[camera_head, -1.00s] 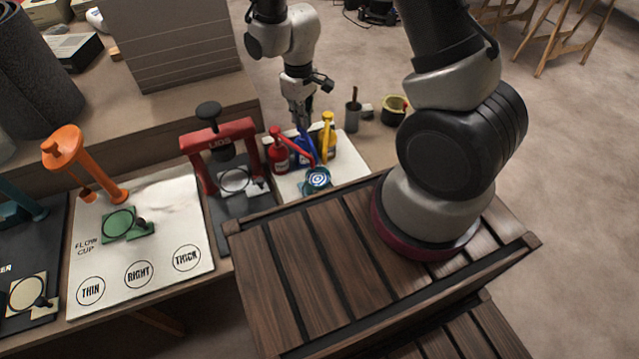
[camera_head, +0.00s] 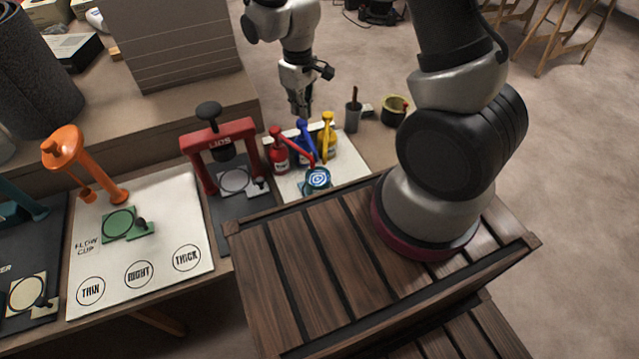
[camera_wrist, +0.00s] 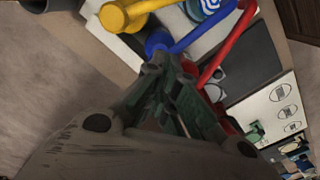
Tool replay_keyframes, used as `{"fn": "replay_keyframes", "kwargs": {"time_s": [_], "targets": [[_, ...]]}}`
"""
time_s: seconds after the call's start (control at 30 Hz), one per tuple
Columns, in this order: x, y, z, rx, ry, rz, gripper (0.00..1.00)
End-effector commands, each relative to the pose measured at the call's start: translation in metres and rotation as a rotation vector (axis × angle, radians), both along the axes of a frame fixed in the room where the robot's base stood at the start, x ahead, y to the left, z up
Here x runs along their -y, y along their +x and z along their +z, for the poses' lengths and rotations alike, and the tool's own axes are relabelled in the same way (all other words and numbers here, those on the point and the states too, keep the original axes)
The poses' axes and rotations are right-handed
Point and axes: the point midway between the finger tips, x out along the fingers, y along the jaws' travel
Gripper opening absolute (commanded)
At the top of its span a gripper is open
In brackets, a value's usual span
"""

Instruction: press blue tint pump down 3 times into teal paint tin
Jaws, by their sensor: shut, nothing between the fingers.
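My gripper (camera_head: 301,113) is shut and empty, and points down just above and behind the blue tint pump (camera_head: 303,130). In the wrist view my gripper (camera_wrist: 165,62) has its fingertips by the blue pump head (camera_wrist: 158,42); I cannot tell if they touch. The blue pump stands between the red pump (camera_head: 279,155) and the yellow pump (camera_head: 327,140) on a white board. The teal paint tin (camera_head: 318,178) sits in front of the pumps, with a blue and white swirl on top. The tin also shows at the top of the wrist view (camera_wrist: 208,6).
A red press (camera_head: 215,140) stands left of the pumps, then a white flow cup board (camera_head: 140,240) with an orange stand (camera_head: 90,165). A grey cup with a brush (camera_head: 353,115) and a yellow tape roll (camera_head: 394,110) are at right. A slatted wooden top (camera_head: 310,270) lies in front.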

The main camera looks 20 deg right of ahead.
Motion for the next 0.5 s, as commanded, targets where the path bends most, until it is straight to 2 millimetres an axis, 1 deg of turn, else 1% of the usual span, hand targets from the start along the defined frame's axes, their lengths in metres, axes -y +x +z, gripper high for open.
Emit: {"fn": "replay_keyframes", "kwargs": {"time_s": [0.23,0.5], "targets": [[0.0,0.0,-0.002,-0.001,0.0,0.0,0.0],[0.0,0.0,-0.011,-0.001,0.0,0.0,0.0]]}}
